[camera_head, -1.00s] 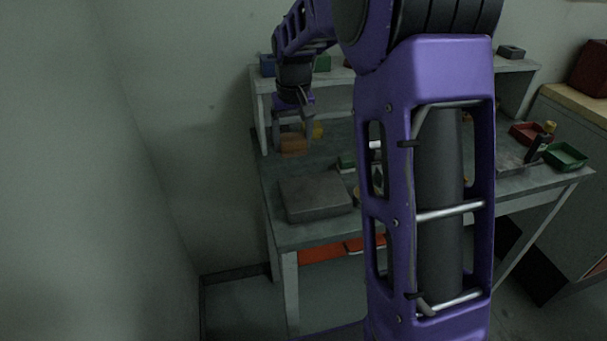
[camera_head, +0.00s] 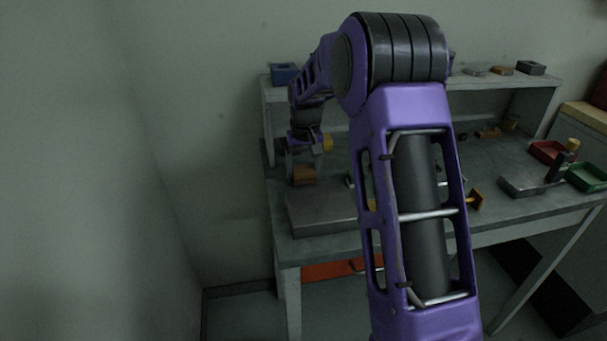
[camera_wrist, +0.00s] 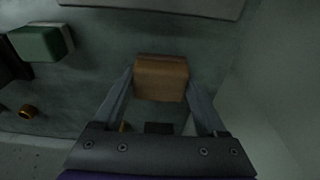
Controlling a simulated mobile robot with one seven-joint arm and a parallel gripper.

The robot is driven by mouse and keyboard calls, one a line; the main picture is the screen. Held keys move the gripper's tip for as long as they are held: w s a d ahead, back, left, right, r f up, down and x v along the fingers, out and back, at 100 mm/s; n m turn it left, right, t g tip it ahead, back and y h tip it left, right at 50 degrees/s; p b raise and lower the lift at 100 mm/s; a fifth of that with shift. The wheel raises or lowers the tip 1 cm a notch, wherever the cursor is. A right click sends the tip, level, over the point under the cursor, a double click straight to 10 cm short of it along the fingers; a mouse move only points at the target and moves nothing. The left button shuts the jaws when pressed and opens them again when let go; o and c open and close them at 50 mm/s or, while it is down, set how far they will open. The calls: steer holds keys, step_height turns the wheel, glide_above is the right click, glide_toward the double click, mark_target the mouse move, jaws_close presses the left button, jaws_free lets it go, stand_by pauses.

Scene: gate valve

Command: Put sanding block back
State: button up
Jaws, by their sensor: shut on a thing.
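The sanding block is an orange-brown block (camera_head: 304,175) with flat faces, seen at the left of the bench in the head view. It also shows in the wrist view (camera_wrist: 161,80), between the two finger ends. My gripper (camera_head: 304,167) points down and is shut on its sides. In the head view the block appears just behind or over the far edge of a flat grey slab (camera_head: 322,218). The slab's edge also shows at the top of the wrist view (camera_wrist: 170,5). I cannot tell how high the block is above the bench.
A green and white block (camera_wrist: 40,43) and a brass ring (camera_wrist: 27,111) lie left in the wrist view. A shelf (camera_head: 500,92) runs behind, bearing a blue bin (camera_head: 285,73). Red (camera_head: 550,152) and green (camera_head: 588,177) trays stand at right. My arm hides the bench middle.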

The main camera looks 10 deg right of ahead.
mark_target(306, 172)
steer(key=shift+f, duration=0.4)
steer(key=shift+f, duration=0.1)
steer(key=o, duration=1.2)
steer(key=shift+o, duration=0.2)
steer(key=r, duration=0.3)
steer(key=s+r+p, duration=0.1)
steer(key=r, duration=0.7)
steer(key=shift+s+r, duration=0.25)
steer(key=shift+s, duration=0.05)
steer(key=shift+s+r, duration=0.1)
steer(key=shift+r, duration=0.25)
steer(key=shift+d, duration=0.1)
